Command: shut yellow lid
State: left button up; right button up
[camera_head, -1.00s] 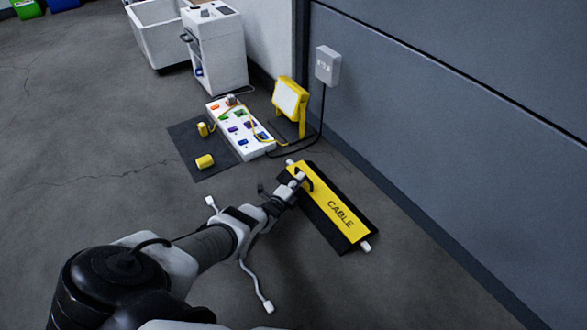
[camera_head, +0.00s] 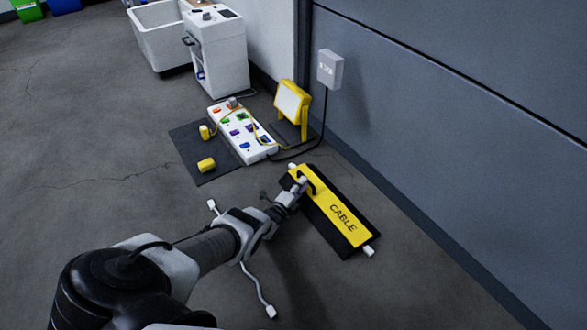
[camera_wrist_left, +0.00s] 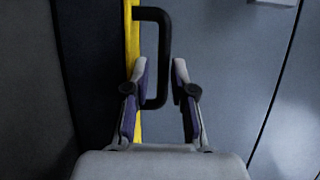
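The yellow lid (camera_head: 325,206), marked CABLE, lies along a black cable cover (camera_head: 355,203) on the floor. It looks about flat on the cover; I cannot tell whether it is fully down. A black handle (camera_head: 308,179) stands at its far end. My left gripper (camera_head: 299,184) is at this handle. In the left wrist view, the fingers (camera_wrist_left: 161,85) are apart, with the handle's bar (camera_wrist_left: 164,40) between them; no firm contact shows. The lid is a thin yellow strip (camera_wrist_left: 131,40) there. A white end (camera_head: 368,251) sticks out at the cover's near end. My right gripper is not in view.
A grey wall (camera_head: 450,130) runs along the right. A white cable (camera_head: 250,277) lies left of the cover, partly behind my arm. A white power strip (camera_head: 262,151), a yellow lamp (camera_head: 291,101) and a dark mat (camera_head: 190,150) lie beyond. Floor at left is clear.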

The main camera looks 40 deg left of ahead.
pick_arm(q)
jog(key=s, duration=0.7)
jog(key=s+d, duration=0.1)
jog(key=s, duration=0.3)
jog(key=shift+s, duration=0.25)
